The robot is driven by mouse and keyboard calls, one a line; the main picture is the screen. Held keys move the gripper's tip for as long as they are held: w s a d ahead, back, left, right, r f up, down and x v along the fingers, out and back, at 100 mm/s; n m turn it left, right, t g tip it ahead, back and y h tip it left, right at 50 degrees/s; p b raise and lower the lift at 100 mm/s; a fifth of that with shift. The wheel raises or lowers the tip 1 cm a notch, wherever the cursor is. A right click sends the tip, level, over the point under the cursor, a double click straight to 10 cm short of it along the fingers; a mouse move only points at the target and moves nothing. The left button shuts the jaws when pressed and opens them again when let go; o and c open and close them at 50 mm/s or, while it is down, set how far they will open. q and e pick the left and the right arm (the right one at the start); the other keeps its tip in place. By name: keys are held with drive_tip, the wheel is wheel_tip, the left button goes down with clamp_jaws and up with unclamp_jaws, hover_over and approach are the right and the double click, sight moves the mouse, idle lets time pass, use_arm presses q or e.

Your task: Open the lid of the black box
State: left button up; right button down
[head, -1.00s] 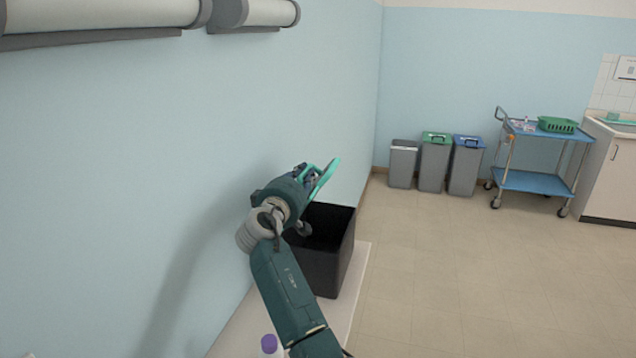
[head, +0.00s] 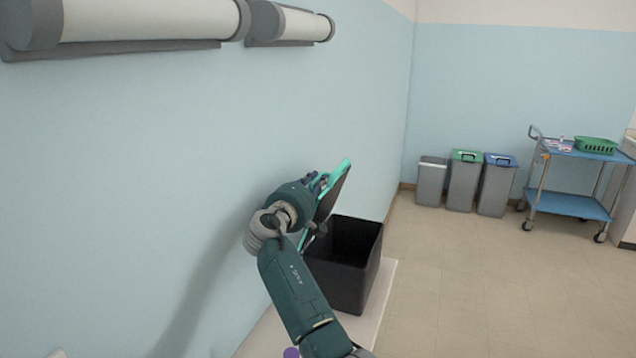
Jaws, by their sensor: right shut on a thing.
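The black box (head: 345,272) stands on a white surface along the blue wall, and its top is uncovered on the side that shows. A lid with a teal rim (head: 341,178) and a dark inner face is tilted steeply up above the box's left side. My right gripper (head: 318,184) is shut on the lid near its upper part. My wrist and forearm hide the lid's lower left part and the box's left side, so I cannot see where the lid meets the box. My left gripper is not in view.
A purple cap (head: 291,352) shows at the bottom edge, close to my forearm. The white surface (head: 383,290) has a narrow bare strip right of the box. Grey bins (head: 463,180) and a blue trolley (head: 569,204) stand far off across open floor.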

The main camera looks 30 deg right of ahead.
sight(321, 193)
drive_tip(key=shift+w+a+r, duration=0.1)
drive_tip(key=shift+r, duration=0.05)
drive_tip(key=c, duration=1.8)
unclamp_jaws()
drive_tip(key=shift+c, duration=0.2)
drive_tip(key=shift+o, duration=0.4)
drive_tip(key=shift+w+f, duration=0.15)
drive_tip(key=shift+f, duration=0.1)
drive_tip(key=shift+a, duration=0.1)
drive_tip(key=shift+s+a, duration=0.2)
drive_tip(key=shift+s, duration=0.1)
drive_tip(key=v, duration=1.1)
drive_tip(key=shift+a, duration=0.1)
drive_tip(key=shift+f, duration=0.1)
